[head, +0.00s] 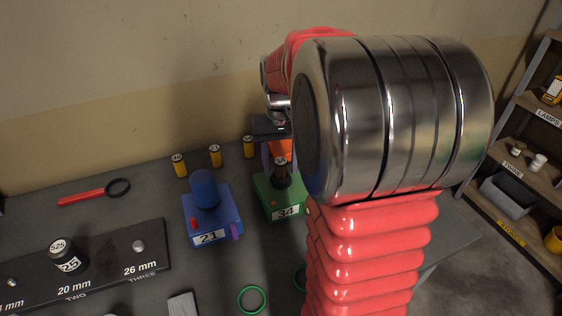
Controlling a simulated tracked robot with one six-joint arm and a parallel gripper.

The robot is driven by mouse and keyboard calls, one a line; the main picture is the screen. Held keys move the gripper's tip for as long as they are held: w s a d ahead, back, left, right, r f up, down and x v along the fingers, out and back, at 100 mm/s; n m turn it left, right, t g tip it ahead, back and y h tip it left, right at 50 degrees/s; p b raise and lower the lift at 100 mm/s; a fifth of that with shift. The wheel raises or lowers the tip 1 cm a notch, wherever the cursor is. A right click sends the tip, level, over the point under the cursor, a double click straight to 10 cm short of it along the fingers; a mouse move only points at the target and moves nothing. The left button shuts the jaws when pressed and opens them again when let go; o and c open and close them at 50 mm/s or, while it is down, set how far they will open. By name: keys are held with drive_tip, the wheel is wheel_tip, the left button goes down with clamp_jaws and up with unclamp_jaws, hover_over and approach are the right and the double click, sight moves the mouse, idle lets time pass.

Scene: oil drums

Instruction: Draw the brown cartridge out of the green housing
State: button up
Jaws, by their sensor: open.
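My gripper (279,157) is open, just behind and above the cartridge in the picture. Whether its fingers are around the cartridge or touching it cannot be told. My arm hides the right side of the housing and part of the gripper.
A blue housing (212,220) marked 21 stands close left. Several yellow cylinders (215,156) stand behind it. A black gauge block (100,262), a magnifier (95,192) and a green ring (252,299) lie on the bench. Shelves (527,180) stand at right.

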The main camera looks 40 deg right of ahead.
sight(280, 160)
drive_tip(key=shift+c, duration=0.4)
drive_tip(key=c, duration=1.1)
drive_tip(key=shift+r, duration=1.3)
drive_tip(key=shift+r, duration=1.85)
